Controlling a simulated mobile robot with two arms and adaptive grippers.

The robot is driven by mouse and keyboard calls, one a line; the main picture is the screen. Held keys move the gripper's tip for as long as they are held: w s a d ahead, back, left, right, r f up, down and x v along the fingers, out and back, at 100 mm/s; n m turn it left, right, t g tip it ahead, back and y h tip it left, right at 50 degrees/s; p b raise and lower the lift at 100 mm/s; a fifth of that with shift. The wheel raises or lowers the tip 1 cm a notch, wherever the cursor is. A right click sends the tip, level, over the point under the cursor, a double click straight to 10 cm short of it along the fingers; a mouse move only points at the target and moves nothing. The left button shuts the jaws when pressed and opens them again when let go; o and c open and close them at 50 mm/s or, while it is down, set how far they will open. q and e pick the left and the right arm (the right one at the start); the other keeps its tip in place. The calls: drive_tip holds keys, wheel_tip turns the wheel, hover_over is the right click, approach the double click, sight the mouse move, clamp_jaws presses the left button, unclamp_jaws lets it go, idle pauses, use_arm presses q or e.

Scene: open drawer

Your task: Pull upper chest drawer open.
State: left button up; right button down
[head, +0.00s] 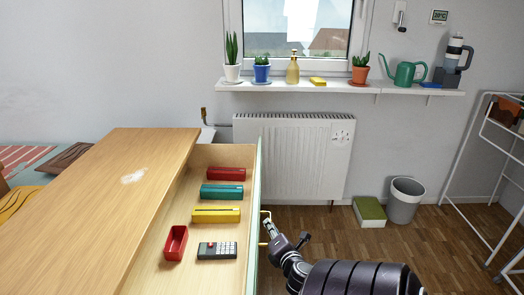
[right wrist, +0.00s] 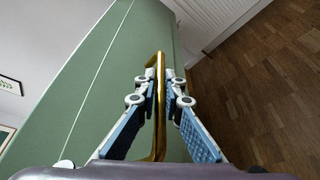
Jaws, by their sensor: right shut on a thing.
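The upper drawer (head: 216,263) of the wooden chest (head: 110,215) stands open, pulled out to the right in the head view. Inside lie several items in a row. Its green front (right wrist: 112,65) fills the left and middle of the right wrist view. A brass bar handle (right wrist: 160,112) is fixed to that front. My right gripper (right wrist: 161,88) has its fingers on either side of the handle and is shut on it. In the head view my right gripper (head: 268,229) is at the handle, beside the drawer front. My left gripper is not in view.
A white radiator (head: 290,158) stands behind. A grey bin (head: 405,200), a green-topped box (head: 369,211) and a white rack (head: 483,150) are right. Wooden floor between is clear.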

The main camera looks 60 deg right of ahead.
drive_tip(key=shift+s+f, duration=0.1)
drive_tip(key=shift+s, duration=0.05)
drive_tip(key=c, duration=2)
unclamp_jaws()
drive_tip(key=shift+c, duration=0.2)
drive_tip(key=shift+s+a, duration=0.1)
drive_tip(key=v, duration=1.1)
drive_tip(key=shift+s+a, duration=0.2)
drive_tip(key=shift+s, duration=0.05)
